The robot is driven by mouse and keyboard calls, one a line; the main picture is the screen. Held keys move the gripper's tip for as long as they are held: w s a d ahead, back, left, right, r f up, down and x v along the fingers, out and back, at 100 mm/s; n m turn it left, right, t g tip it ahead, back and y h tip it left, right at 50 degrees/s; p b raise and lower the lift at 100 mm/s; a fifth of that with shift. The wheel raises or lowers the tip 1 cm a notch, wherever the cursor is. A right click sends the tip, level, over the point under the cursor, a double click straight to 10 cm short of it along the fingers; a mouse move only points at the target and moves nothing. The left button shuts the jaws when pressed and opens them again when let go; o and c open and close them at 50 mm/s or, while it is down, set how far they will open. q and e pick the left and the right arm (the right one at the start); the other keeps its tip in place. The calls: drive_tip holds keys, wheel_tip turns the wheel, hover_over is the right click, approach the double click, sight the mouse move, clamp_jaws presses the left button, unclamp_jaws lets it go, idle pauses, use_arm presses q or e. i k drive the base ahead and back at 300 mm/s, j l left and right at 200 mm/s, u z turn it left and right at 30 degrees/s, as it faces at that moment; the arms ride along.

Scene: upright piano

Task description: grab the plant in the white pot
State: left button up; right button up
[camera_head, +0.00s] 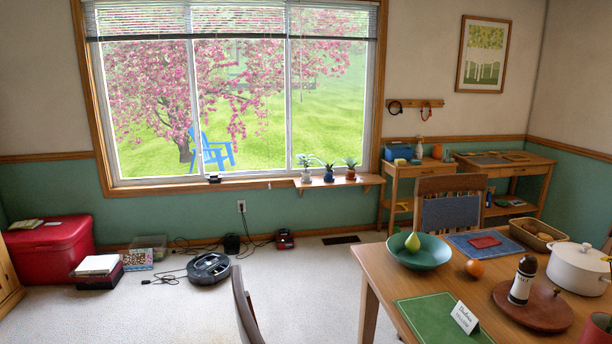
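The plant in the white pot (306,176) stands upright on a small wooden shelf (340,184) below the window's right pane. It is the leftmost of three small potted plants there and looks small and far off. Beside it to the right stand a plant in a blue pot (328,176) and a plant in a reddish-brown pot (350,174). Neither of my grippers is in view.
A wooden table (385,268) with a teal bowl (418,252) fills the right front. A chair back (246,308) rises at the bottom middle. A robot vacuum (208,268), cables and a red chest (50,248) lie left. Carpet before the shelf looks mostly clear.

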sight(306, 175)
drive_tip(key=i+j+u, duration=0.3)
drive_tip(key=j, duration=0.3)
drive_tip(key=i+j+u, duration=0.3)
drive_tip(key=i+j, duration=0.25)
drive_tip(key=i, duration=0.15)
drive_tip(key=i+j, duration=0.25)
drive_tip(key=i, duration=0.15)
drive_tip(key=i+j, duration=0.25)
drive_tip(key=i, duration=0.15)
drive_tip(key=i+l+z, duration=0.15)
drive_tip(key=i+z, duration=0.25)
drive_tip(key=i, duration=0.3)
drive_tip(key=i+z, duration=0.4)
drive_tip(key=i, duration=0.25)
drive_tip(key=i+j+z, duration=0.4)
drive_tip(key=i, duration=0.25)
drive_tip(key=l, duration=0.1)
